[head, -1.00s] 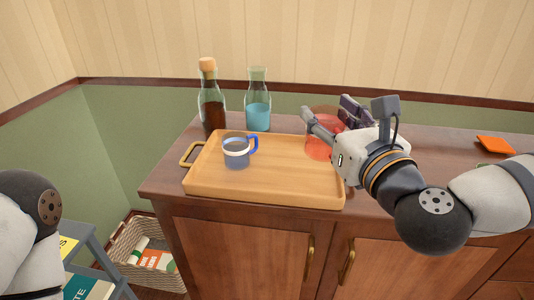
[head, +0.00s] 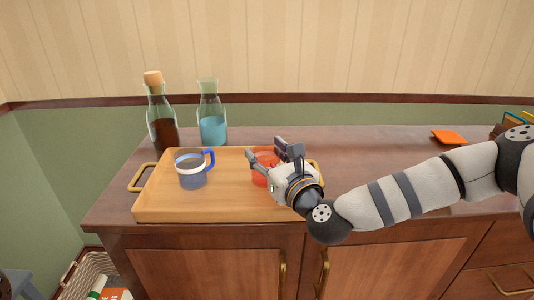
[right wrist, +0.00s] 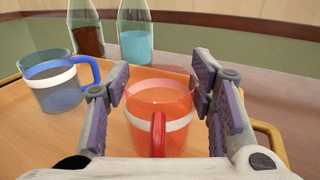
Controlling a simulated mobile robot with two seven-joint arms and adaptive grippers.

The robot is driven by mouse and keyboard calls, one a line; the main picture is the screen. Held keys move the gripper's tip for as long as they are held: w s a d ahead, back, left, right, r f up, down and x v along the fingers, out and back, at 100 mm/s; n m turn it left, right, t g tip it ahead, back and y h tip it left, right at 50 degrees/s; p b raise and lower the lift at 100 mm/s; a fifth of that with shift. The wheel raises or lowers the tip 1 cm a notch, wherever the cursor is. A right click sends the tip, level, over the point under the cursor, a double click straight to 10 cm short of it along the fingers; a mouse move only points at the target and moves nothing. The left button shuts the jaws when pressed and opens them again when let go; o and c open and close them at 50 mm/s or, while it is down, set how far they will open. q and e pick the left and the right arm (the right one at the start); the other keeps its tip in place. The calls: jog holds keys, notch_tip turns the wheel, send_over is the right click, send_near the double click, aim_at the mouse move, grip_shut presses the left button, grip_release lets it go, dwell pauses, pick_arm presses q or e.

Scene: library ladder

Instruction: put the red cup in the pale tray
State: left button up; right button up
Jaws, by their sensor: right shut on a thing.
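The red cup (head: 263,170), see-through with a pale band and a red handle, is over the right part of the pale wooden tray (head: 180,213). My right gripper (head: 265,160) is shut on it. In the right wrist view the red cup (right wrist: 160,117) is upright between the two fingers, its handle facing the camera. The tray surface (right wrist: 95,145) lies below and around it. I cannot tell whether the cup's base touches the tray. My left gripper is not in view.
A blue cup (head: 192,173) stands on the tray's left part. A corked dark bottle (head: 162,128) and a carafe of blue liquid (head: 212,122) stand behind the tray. An orange flat item (head: 449,137) lies far right. The cabinet top (head: 375,150) between is clear.

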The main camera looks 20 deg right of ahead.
jog(key=shift+f, duration=0.2)
jog(key=o, duration=1.3)
jog(key=shift+r, duration=0.25)
jog(key=shift+s, duration=0.35)
jog(key=s, duration=0.3)
jog(key=s+d, duration=0.1)
jog(key=s, duration=0.7)
jog(key=shift+s+d, duration=0.15)
jog(key=shift+d, duration=0.15)
